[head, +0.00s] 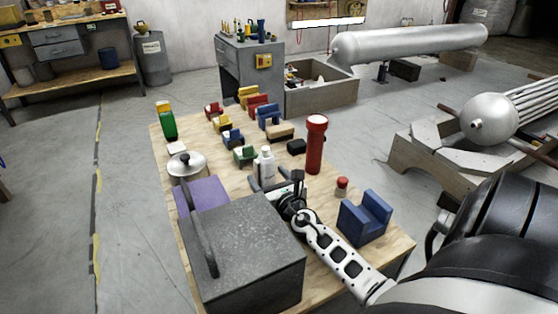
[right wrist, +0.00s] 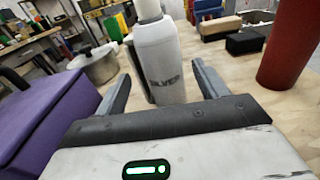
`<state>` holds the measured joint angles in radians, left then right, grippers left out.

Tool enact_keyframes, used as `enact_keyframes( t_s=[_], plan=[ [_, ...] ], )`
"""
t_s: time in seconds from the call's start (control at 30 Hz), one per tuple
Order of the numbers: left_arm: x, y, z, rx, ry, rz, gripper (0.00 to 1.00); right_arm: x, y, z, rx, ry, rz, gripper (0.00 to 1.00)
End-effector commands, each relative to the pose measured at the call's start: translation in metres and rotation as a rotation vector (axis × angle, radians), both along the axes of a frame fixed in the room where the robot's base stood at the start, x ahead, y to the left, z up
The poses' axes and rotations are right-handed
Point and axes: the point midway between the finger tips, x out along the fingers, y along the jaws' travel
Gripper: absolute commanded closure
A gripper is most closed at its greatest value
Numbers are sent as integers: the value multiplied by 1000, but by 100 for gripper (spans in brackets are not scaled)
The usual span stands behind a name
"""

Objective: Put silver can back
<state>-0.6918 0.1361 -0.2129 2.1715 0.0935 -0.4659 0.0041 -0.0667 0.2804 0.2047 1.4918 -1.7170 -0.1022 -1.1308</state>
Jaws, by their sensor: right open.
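The silver can (head: 265,166) is a pale grey bottle-like can standing upright on the wooden table, with a white top. My left gripper is not in view.
On the table (head: 330,256) are a grey speckled box (head: 250,255), a purple box (head: 203,194), a lidded pot (head: 187,165), a red flashlight-like cylinder (head: 315,148), a blue notched block (head: 365,217) and several small colored blocks.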

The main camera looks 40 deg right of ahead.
Motion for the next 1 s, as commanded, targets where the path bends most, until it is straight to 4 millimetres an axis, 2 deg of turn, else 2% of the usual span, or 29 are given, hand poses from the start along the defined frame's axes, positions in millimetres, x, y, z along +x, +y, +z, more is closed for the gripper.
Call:
enact_keyframes(
  t_s=[0.3, 0.5, 0.7, 1.0],
  plan=[
    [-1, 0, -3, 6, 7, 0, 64, -66, 21, 0, 1, 6, 1, 28],
    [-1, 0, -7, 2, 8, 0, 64, -96, 31, 1, 1, 4, 0, 28],
    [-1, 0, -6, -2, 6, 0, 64, -107, 34, 3, 2, 3, -1, 28],
    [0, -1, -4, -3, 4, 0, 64, -107, 35, 4, 2, 2, -1, 28]
  ],
)
